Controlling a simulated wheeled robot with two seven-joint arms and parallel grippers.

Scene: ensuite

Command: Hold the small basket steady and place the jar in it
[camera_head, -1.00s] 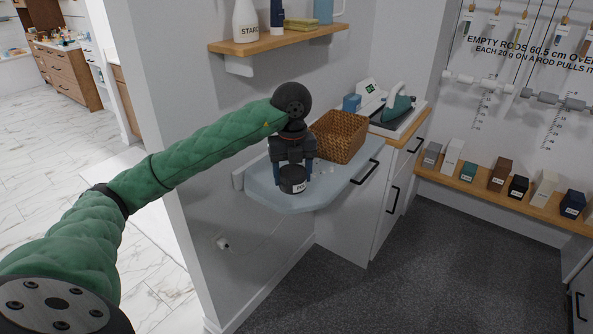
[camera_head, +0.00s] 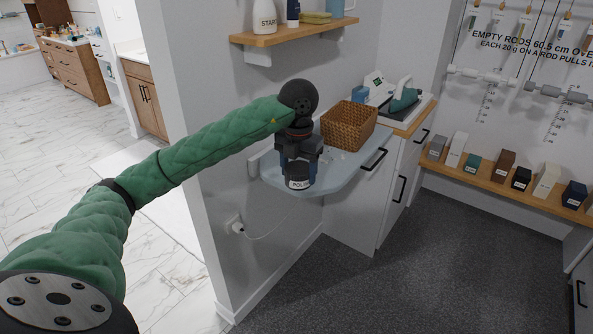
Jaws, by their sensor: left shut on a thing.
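A small brown wicker basket (camera_head: 349,125) stands upright on the light blue-grey shelf (camera_head: 335,183) against the wall, at its back right. A dark jar (camera_head: 299,178) with a white label, partly readable as "POLISH", is at the front left of the shelf. My left gripper (camera_head: 299,163) comes down from above and is shut on the jar. The jar is left of and nearer than the basket, apart from it. I cannot tell whether its base touches the shelf. The basket's inside is mostly hidden. My right gripper is not in view.
An iron (camera_head: 404,98) stands on the white-topped cabinet right of the basket. A wooden wall shelf (camera_head: 290,33) with bottles hangs above. A low wooden ledge (camera_head: 483,181) with several boxes runs along the right wall. Small pale bits lie on the shelf near the basket.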

